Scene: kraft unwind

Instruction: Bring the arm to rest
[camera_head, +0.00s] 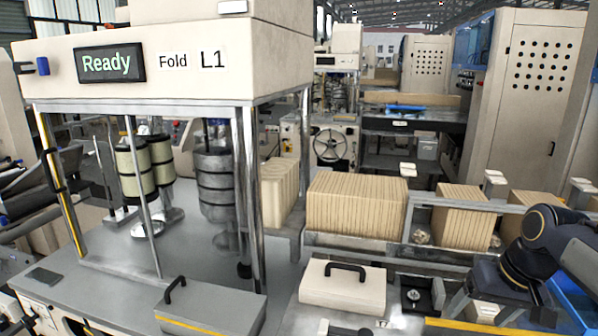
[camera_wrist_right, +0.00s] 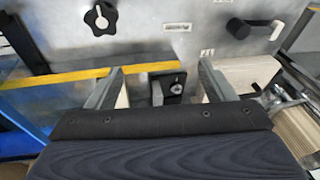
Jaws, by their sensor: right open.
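My right arm (camera_head: 535,245) comes in from the right edge in the head view and reaches down over the front of the machine bench. In the right wrist view my right gripper (camera_wrist_right: 160,78) is open, with its two fingers well apart. No object is held between the fingers. A small dark fitting with a metal knob (camera_wrist_right: 175,88) shows beyond the gap; I cannot tell how far it is from the fingertips. My left gripper is in neither view.
A machine with a "Ready" screen (camera_head: 110,64) fills the left. A beige lidded box (camera_head: 343,288) with a black handle stands left of my right arm. Kraft stacks (camera_head: 357,205) line the conveyor behind. A yellow-edged panel (camera_wrist_right: 90,76) and black star knob (camera_wrist_right: 100,17) lie near the gripper.

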